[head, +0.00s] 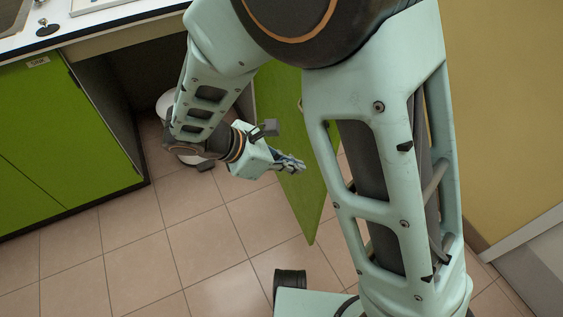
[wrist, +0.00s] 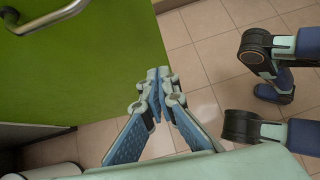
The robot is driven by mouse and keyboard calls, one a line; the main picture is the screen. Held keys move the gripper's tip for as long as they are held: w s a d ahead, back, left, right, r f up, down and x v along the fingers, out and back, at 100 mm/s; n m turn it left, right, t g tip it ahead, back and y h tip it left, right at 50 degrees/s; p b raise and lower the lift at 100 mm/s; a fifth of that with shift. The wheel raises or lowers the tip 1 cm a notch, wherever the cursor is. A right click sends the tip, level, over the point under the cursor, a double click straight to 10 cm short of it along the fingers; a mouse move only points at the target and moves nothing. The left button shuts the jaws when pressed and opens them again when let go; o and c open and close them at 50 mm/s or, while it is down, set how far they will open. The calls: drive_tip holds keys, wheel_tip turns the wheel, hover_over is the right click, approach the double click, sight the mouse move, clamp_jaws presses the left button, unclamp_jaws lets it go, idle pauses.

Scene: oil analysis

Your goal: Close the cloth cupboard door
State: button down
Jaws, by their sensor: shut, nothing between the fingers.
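The cupboard door (head: 300,195) is a green panel standing open, swung out over the floor in the middle of the head view. My arm hides part of it. In the wrist view the door (wrist: 90,75) fills the upper left, with a metal handle (wrist: 50,18) at the top left. My gripper (head: 301,165) is beside the door, overlapping its face in the head view. In the wrist view my gripper (wrist: 158,76) has its fingertips together, empty, near the door's edge. I cannot tell whether they touch it.
A green cupboard labelled sink (head: 60,140) stands at the left under a counter (head: 100,22). A white bin (head: 166,106) sits in the dark open space beside it. A yellow panel (head: 500,110) is at the right.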

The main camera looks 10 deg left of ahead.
sight(317, 161)
drive_tip(key=shift+w+d+f+b, duration=0.25)
drive_tip(key=shift+w+d, duration=0.2)
drive_tip(key=shift+d, duration=0.35)
drive_tip(key=shift+w+d+f+b, duration=0.2)
drive_tip(key=shift+w+d, duration=0.25)
drive_tip(key=shift+d, duration=0.35)
drive_tip(key=shift+w+d+f+b, duration=0.25)
drive_tip(key=shift+w+d, duration=0.2)
drive_tip(key=shift+d, duration=0.35)
drive_tip(key=shift+w+d, duration=0.1)
drive_tip(key=shift+d, duration=0.05)
